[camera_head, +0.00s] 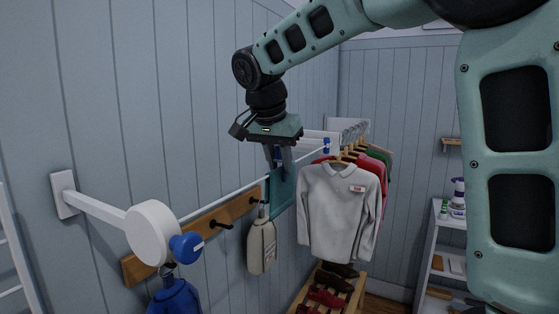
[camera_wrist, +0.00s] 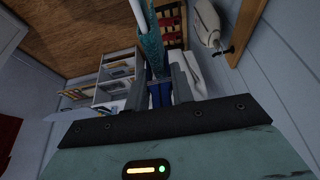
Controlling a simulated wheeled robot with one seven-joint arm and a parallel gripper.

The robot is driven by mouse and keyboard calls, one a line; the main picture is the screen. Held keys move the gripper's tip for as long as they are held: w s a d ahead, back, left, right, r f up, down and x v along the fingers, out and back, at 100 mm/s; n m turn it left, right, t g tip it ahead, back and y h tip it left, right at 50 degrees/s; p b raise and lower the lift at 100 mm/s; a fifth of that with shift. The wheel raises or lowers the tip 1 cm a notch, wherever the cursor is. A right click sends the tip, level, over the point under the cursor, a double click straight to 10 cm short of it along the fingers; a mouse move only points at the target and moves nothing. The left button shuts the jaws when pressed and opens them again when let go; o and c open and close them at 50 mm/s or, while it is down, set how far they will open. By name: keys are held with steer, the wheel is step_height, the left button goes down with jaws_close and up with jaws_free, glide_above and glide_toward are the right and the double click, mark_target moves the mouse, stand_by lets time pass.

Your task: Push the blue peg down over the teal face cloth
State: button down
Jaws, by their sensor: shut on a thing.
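The teal face cloth (camera_head: 283,192) hangs over the thin white line (camera_head: 235,191), below my gripper (camera_head: 279,160). My gripper points down and is shut on the blue peg (camera_wrist: 160,96), which shows between the fingers in the wrist view. In the head view the peg is mostly hidden by the fingers. In the wrist view the cloth (camera_wrist: 151,52) and line run up from just beyond the fingertips. The peg is right at the cloth's upper edge; I cannot tell how far it sits over the cloth.
A white line reel (camera_head: 152,233) with a blue knob (camera_head: 186,247) is at left. A wooden hook rail (camera_head: 198,232) and a cream bottle-shaped bag (camera_head: 261,246) are close below. Shirts on hangers (camera_head: 340,208) stand right of the cloth.

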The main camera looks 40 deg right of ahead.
steer(key=shift+f+b, duration=0.35)
steer(key=shift+f, duration=0.2)
steer(key=c, duration=1.1)
jaws_free()
steer(key=b+v, duration=0.1)
steer(key=v, duration=1.6)
steer(key=shift+r, duration=0.2)
